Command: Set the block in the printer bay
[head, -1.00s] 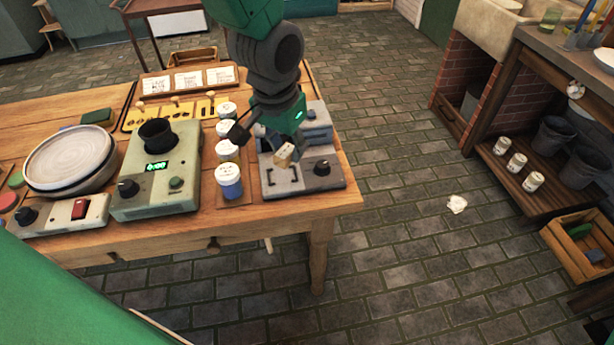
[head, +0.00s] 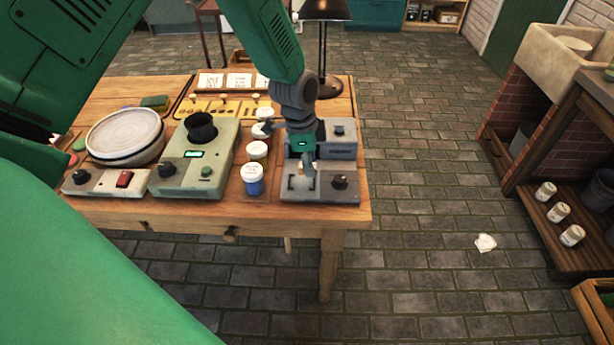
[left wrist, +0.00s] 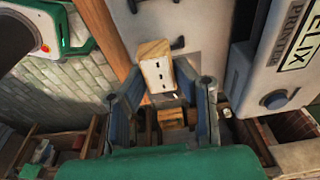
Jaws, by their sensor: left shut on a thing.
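The printer (head: 345,150) is a grey machine at the right end of the wooden table, with a dark knob on its front. Its flat front bay (head: 325,192) has dark corner marks. My left gripper (head: 302,170) is over the left part of the bay, shut on the small wooden block. In the left wrist view, the pale block (left wrist: 157,70) sits between the two fingers (left wrist: 165,88), with dark marks on its face. The printer (left wrist: 285,65) stands at the right there, with the pale bay surface (left wrist: 205,22) behind the block. I cannot tell whether the block touches the bay.
Paint jars (head: 253,180) stand just left of the printer. Further left are a green-grey device (head: 195,165), a round plate (head: 125,133) on a wheel and a switch box (head: 105,182). A black lamp (head: 323,50) stands behind the printer.

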